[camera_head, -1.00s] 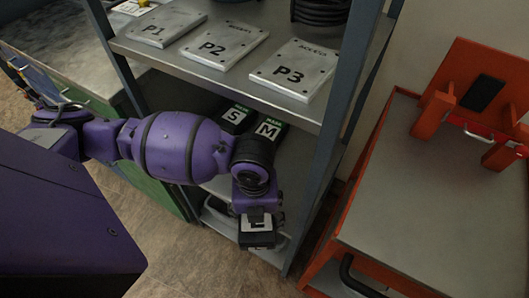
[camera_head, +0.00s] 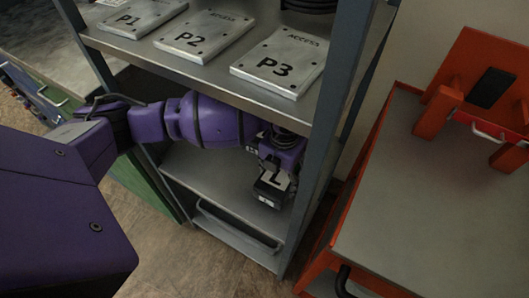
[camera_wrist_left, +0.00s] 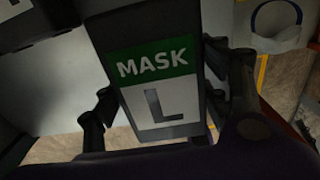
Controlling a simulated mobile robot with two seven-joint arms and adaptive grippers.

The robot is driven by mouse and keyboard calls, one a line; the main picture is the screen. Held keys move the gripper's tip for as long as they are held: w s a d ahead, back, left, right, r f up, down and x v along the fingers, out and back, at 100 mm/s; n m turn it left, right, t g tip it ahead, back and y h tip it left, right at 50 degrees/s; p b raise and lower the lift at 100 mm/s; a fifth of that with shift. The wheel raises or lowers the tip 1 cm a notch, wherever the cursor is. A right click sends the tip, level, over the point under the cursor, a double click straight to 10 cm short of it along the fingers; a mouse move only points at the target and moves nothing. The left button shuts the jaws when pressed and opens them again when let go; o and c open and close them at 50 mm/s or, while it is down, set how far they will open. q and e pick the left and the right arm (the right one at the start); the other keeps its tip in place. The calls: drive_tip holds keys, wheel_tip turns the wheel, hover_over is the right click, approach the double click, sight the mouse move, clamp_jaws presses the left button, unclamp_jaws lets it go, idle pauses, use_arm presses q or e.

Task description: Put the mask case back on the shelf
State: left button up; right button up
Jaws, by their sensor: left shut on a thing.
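The mask case (camera_head: 272,190), black with a white label reading L, is in my left gripper (camera_head: 280,166). In the left wrist view the case (camera_wrist_left: 155,75) shows its green MASK band and large L between the two fingers. My left gripper is shut on it. In the head view the case is in front of the shelf rack, over or at the front of the middle shelf (camera_head: 205,172); I cannot tell whether it touches the shelf. My arm hides much of that shelf. My right gripper is not in view.
A grey rack post (camera_head: 335,110) stands close right of the case. A red cart (camera_head: 420,215) is farther right. A dark object (camera_wrist_left: 35,25) shows at the wrist view's upper left.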

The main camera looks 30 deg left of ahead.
use_arm(q)
drive_tip(key=w, duration=0.5)
drive_tip(key=shift+d+r, duration=0.15)
drive_tip(key=shift+r, duration=0.1)
drive_tip(key=shift+s+f+b, duration=0.1)
drive_tip(key=shift+f+b, duration=0.35)
drive_tip(key=shift+f, duration=1.45)
drive_tip(key=o, duration=1.6)
